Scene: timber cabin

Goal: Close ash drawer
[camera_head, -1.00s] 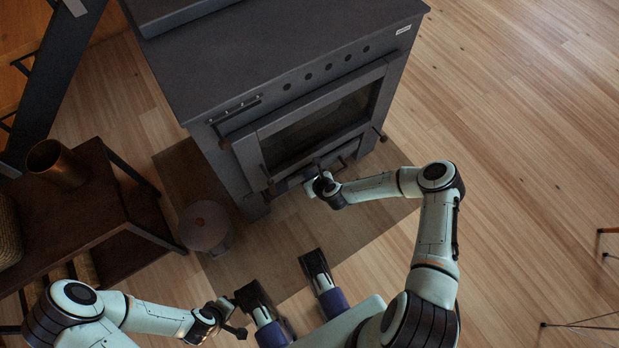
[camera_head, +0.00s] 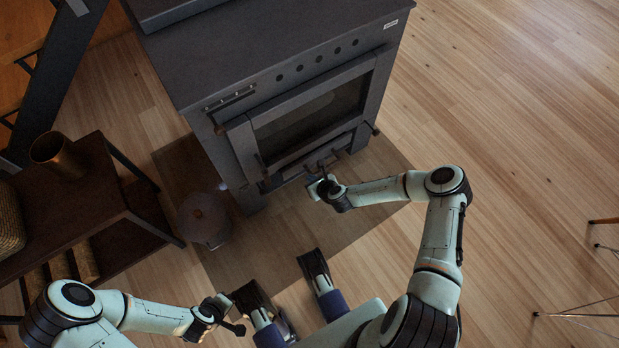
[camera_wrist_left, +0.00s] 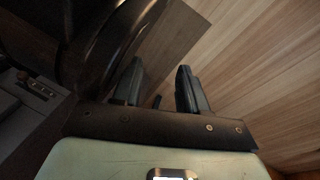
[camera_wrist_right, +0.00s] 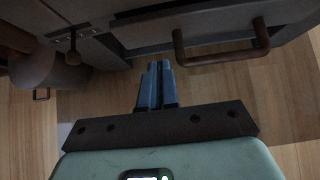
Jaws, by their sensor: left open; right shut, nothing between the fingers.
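The ash drawer sits low in the front of the dark stove (camera_head: 290,62), under its glass door (camera_head: 312,118). In the right wrist view a bronze bar handle (camera_wrist_right: 222,57) stands out from a dark front panel (camera_wrist_right: 180,28), which looks like the drawer's. In the head view my own right gripper partly hides this area, so how far the drawer stands out cannot be told. My right gripper (camera_wrist_right: 157,88) is shut and empty, just below and left of the handle in the wrist view. My left gripper (camera_wrist_left: 158,92) is open and empty, low at left in the head view, away from the stove.
A round lidded pot (camera_head: 203,218) stands on the dark floor mat (camera_head: 290,232), left of the stove. A low dark table (camera_head: 95,205) with a brass pot (camera_head: 57,156) is further left.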

